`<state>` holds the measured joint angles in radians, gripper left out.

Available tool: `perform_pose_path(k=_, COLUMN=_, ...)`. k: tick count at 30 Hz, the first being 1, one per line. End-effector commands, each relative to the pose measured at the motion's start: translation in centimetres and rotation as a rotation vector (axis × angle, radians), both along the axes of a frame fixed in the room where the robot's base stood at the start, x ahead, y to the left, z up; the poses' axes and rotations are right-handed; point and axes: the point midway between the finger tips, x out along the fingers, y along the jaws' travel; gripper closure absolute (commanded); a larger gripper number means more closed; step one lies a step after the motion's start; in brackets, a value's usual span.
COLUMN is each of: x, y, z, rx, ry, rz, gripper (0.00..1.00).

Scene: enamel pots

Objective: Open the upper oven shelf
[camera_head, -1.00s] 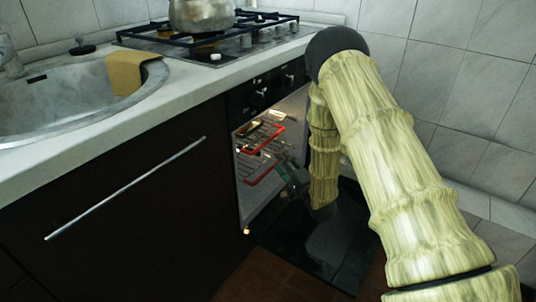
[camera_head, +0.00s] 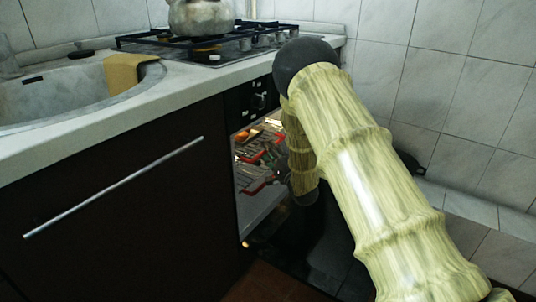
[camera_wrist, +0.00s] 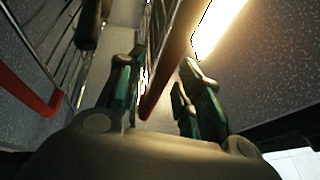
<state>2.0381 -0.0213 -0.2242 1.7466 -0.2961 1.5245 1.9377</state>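The oven (camera_head: 262,215) stands open under the hob, its dark door (camera_head: 320,240) folded down. Inside, the upper shelf (camera_head: 271,151) and the lower shelf (camera_head: 257,187) are wire racks with red front edges. My gripper (camera_head: 277,158) is at the oven mouth near the upper shelf, partly hidden by my arm. In the wrist view my gripper (camera_wrist: 158,85) has its green-and-black fingers spread apart. A red-edged rack (camera_wrist: 163,75) shows between them; I cannot tell whether they touch it. Another red-edged rack (camera_wrist: 22,97) is at the left.
A bright lamp strip (camera_wrist: 217,28) shows inside the oven. A pot (camera_head: 200,17) stands on the hob (camera_head: 222,42) above. A dark cabinet with a long handle (camera_head: 115,188) is left of the oven. A tiled wall (camera_head: 450,90) is at the right.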

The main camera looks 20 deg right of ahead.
Motion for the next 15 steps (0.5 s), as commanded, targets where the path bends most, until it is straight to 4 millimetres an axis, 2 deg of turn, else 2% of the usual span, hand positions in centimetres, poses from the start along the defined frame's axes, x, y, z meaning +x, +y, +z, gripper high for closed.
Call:
perform_pose_path(k=4, x=0.76, y=0.18, z=0.15, rx=0.000, ry=-0.001, rz=0.000, gripper=0.65)
perform_pose_path(k=13, x=0.90, y=0.19, z=0.22, rx=0.000, ry=0.000, rz=-0.001, gripper=0.65)
perform_pose_path(k=15, x=0.89, y=0.17, z=0.22, rx=0.000, ry=0.000, rz=-0.001, gripper=0.76)
